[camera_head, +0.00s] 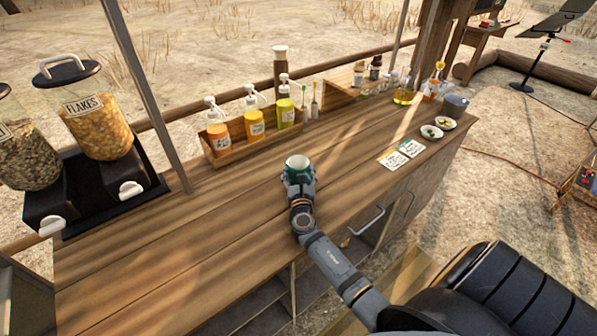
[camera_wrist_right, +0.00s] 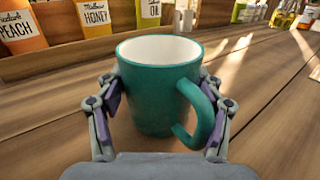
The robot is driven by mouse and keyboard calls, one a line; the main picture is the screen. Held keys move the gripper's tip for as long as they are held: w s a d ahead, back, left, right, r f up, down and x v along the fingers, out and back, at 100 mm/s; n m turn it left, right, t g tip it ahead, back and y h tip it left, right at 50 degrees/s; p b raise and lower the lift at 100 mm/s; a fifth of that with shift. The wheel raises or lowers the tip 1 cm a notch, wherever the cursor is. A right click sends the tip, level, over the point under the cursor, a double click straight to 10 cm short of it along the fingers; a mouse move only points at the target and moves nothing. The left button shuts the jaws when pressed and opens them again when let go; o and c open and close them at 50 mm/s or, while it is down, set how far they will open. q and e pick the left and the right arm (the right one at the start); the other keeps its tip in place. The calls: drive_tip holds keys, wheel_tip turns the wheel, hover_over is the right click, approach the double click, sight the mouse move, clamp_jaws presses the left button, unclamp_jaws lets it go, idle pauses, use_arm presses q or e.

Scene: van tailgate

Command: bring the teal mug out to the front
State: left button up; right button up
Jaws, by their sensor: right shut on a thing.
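The teal mug (camera_head: 298,165) has a white inside and stands upright on the wooden counter in the head view. In the right wrist view the mug (camera_wrist_right: 157,85) fills the middle, with its handle facing the camera and to the right. My right gripper (camera_head: 299,180) is shut on the mug, one finger on each side of its body. The right finger of the gripper (camera_wrist_right: 162,105) is close beside the handle. Whether the mug's base touches the counter is hard to tell. My left gripper is not in view.
A wooden rack (camera_head: 228,149) with peach, honey and oil bottles stands behind the mug. Cereal dispensers (camera_head: 100,120) stand at the left. The counter (camera_head: 215,215) around and in front of the mug is clear.

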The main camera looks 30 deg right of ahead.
drive_tip(key=shift+s+d+p, duration=0.2)
drive_tip(key=shift+s+p, duration=0.25)
drive_tip(key=shift+s, duration=1.55)
drive_tip(key=o, duration=1.4)
drive_tip(key=shift+c, duration=0.2)
drive_tip(key=shift+s+a, duration=0.1)
drive_tip(key=v, duration=1.1)
drive_tip(key=shift+s+a, duration=0.15)
drive_tip(key=shift+s, duration=0.2)
